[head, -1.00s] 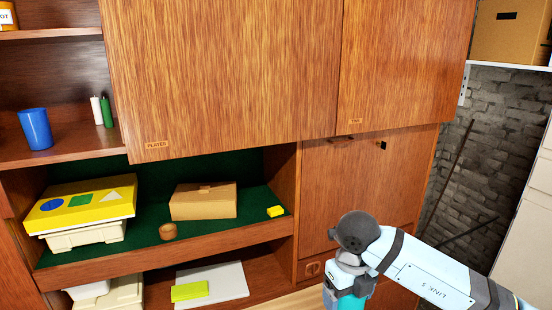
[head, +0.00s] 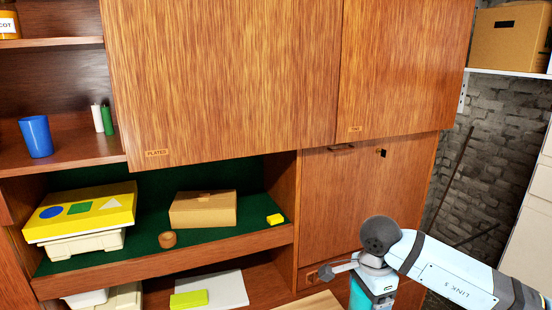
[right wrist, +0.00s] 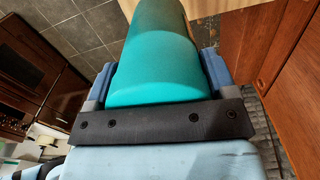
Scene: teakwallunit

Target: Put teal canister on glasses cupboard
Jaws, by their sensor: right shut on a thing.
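The teal canister (head: 360,294) shows at the bottom of the head view, partly hidden by my right wrist. My right gripper (right wrist: 155,75) is shut on it, with one blue finger on each side. The canister (right wrist: 152,68) fills the middle of the right wrist view. No cupboard label that I can read says glasses. One upper door carries a "PLATES" label (head: 157,153); the smaller label (head: 356,129) on the door to its right is hard to read. My left gripper is not in view.
A lower door (head: 355,200) with a dark handle is shut behind my right arm. The green-lined shelf holds a yellow box (head: 85,212), a cardboard box (head: 203,209) and a small yellow block (head: 274,219). A blue cup (head: 37,137) stands on the left shelf. A pale wooden surface (head: 308,302) lies at the bottom.

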